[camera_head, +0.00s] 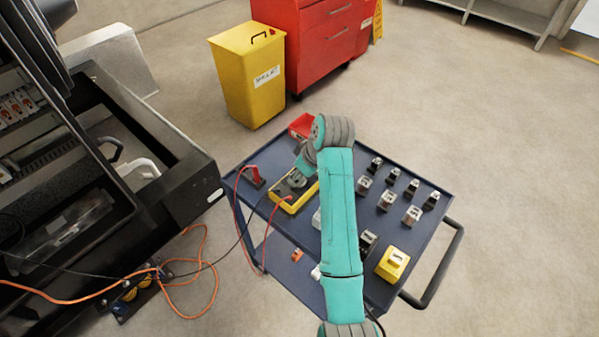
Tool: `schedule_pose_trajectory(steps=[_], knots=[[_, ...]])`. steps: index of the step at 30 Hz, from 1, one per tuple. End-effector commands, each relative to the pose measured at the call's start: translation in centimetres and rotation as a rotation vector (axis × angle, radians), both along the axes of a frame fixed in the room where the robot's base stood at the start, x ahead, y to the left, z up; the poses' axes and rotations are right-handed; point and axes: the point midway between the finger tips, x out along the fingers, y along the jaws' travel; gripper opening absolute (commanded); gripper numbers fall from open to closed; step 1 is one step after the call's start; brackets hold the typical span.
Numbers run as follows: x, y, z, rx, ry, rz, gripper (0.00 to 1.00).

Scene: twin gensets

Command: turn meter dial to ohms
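A yellow meter (286,206) lies on the dark blue cart top (262,222), left of my arm. A red lead and a black lead run by it. My gripper (293,182) points down over the meter, close to or touching its face. It hides the dial, so I cannot see the dial's setting. The gripper's fingers are small and dark here, and I cannot tell whether they are open or shut. My teal arm covers the middle of the cart.
Several small relay-like parts (387,200) stand in rows on the cart's right. A yellow box (392,264) sits near the front right, and a red bin (302,125) at the back. The black genset frame (190,190) stands close on the left. Orange cables (205,275) lie on the floor.

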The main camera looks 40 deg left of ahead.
Motion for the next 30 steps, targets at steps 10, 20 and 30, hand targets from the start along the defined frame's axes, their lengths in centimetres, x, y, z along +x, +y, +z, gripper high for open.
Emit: schedule_pose_trajectory(steps=[10,20,30], knots=[[0.00,0.00,0.02,0.000,0.000,0.000,0.00],[-0.04,0.01,0.01,0.001,-0.001,-0.046,0.00],[-0.22,0.09,0.00,0.000,-0.001,-0.277,0.00]])
